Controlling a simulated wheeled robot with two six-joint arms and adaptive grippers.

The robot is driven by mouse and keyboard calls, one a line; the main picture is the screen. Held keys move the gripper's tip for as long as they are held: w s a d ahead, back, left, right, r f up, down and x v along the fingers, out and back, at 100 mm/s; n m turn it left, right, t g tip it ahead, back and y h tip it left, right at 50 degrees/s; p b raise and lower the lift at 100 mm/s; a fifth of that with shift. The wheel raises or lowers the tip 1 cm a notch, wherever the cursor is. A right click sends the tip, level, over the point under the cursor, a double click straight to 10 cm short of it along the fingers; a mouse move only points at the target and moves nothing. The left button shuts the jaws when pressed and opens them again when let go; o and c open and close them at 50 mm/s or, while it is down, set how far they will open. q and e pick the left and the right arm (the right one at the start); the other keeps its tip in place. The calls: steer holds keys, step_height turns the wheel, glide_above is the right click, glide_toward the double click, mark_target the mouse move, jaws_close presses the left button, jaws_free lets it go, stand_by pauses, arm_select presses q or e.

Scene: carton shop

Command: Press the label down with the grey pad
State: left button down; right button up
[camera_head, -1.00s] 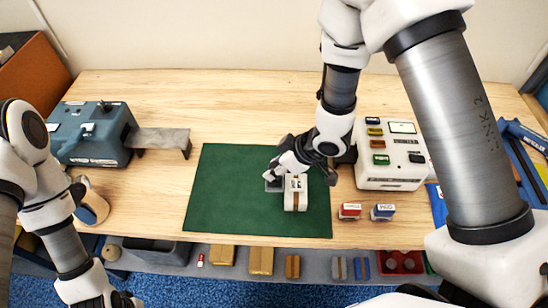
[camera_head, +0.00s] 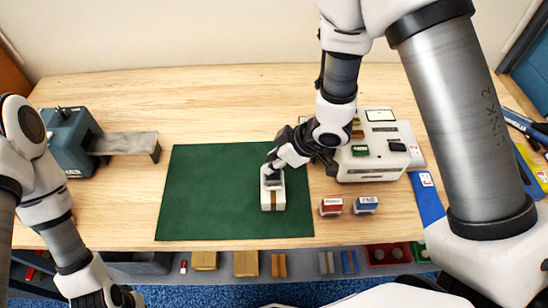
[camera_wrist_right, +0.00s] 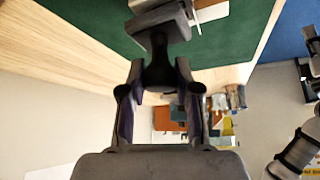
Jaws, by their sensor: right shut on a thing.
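A small white carton (camera_head: 267,201) with a brown strip along its top lies on the green mat (camera_head: 205,200), near the mat's right edge. My right gripper (camera_head: 271,172) is shut on the grey pad's handle. The grey pad (camera_head: 273,181) is over the carton's far end; I cannot tell whether it touches. The label is hidden, apparently beneath the pad. In the right wrist view the pad (camera_wrist_right: 160,28) hangs from the gripper (camera_wrist_right: 158,78), with white carton (camera_wrist_right: 211,11) showing beside it. My left gripper (camera_head: 120,298) is at the bottom left edge, its jaws unclear.
Red (camera_head: 331,206) and blue (camera_head: 366,204) stamps stand right of the mat. A white machine (camera_head: 375,155) stands behind them. A blue-grey device (camera_head: 70,140) with a metal arm (camera_head: 125,144) is at the left. The mat's left part is clear.

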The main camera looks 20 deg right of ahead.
steer(key=shift+s+a+r, duration=0.1)
stand_by(0.3)
steer(key=shift+f, duration=0.5)
stand_by(0.3)
stand_by(0.7)
steer(key=shift+s, duration=0.15)
steer(key=shift+s+a, duration=0.15)
steer(key=shift+s, duration=0.4)
steer(key=shift+s, duration=0.1)
